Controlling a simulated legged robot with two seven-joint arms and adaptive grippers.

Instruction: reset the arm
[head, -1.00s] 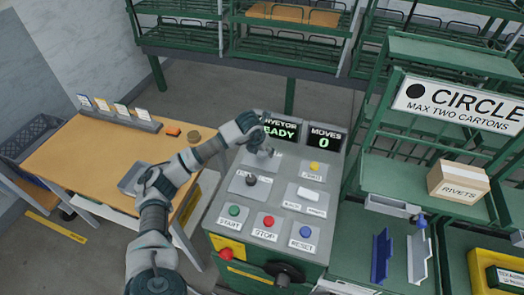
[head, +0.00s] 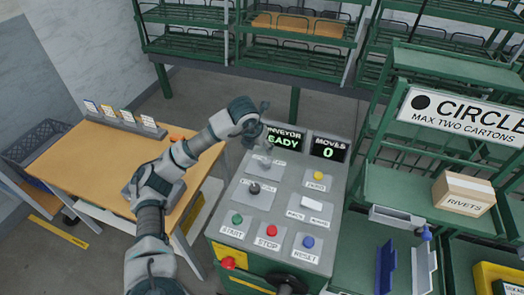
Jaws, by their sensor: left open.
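My left arm comes in from the lower left, and its gripper (head: 264,116) is at the back left of the control panel, by the conveyor screen. The gripper is open, with nothing seen between its fingers. The grey panel (head: 227,211) carries a green START button (head: 237,219), a red STOP button (head: 271,231) and a blue RESET button (head: 308,242). A dark-knobbed lever (head: 254,188), a white switch (head: 312,202) and a yellow button (head: 319,175) sit higher up. The screens show a partly hidden "READY" (head: 284,140) and "MOVES 0" (head: 328,149). My right gripper is out of view.
A wooden table (head: 85,165) with a card rack (head: 125,122) stands left. Green shelving with a CIRCLE sign (head: 465,116) and a RIVETS carton (head: 463,193) stands right. Green racks (head: 190,45) line the back. A red knob (head: 228,263) sits on the panel's front.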

